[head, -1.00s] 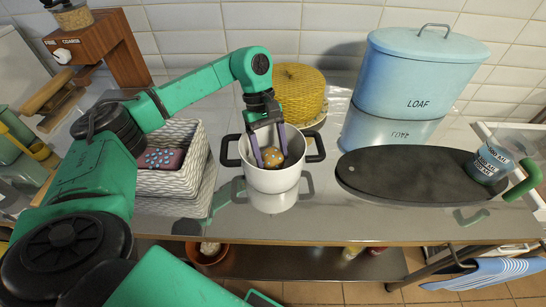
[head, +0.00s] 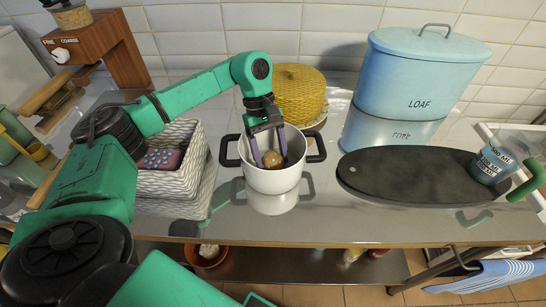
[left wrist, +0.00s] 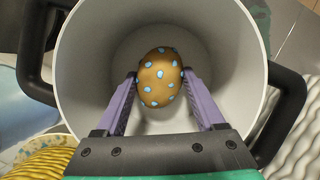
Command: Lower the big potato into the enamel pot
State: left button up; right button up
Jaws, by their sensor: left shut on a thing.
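The big potato (head: 273,158) is brown with light blue spots. It also shows in the left wrist view (left wrist: 158,80), between the two purple fingers. My left gripper (head: 271,156) is shut on the potato and reaches down inside the enamel pot. The enamel pot (head: 272,182) is white with black side handles and stands on the metal counter. Its inside wall (left wrist: 90,60) surrounds the potato in the left wrist view. I cannot tell whether the potato touches the pot's floor. My right gripper is not in view.
A white woven basket (head: 175,183) holding a spotted reddish thing stands left of the pot. A yellow woven dome (head: 299,92) is behind it. A dark oval board (head: 405,176), a blue LOAF bin (head: 420,75) and a measuring jug (head: 492,163) are to the right.

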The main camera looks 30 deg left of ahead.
pick_arm(q)
jog(key=o, duration=1.5)
jog(key=p+v, duration=0.1)
jog(key=v, duration=1.3)
jog(key=shift+r, duration=0.3)
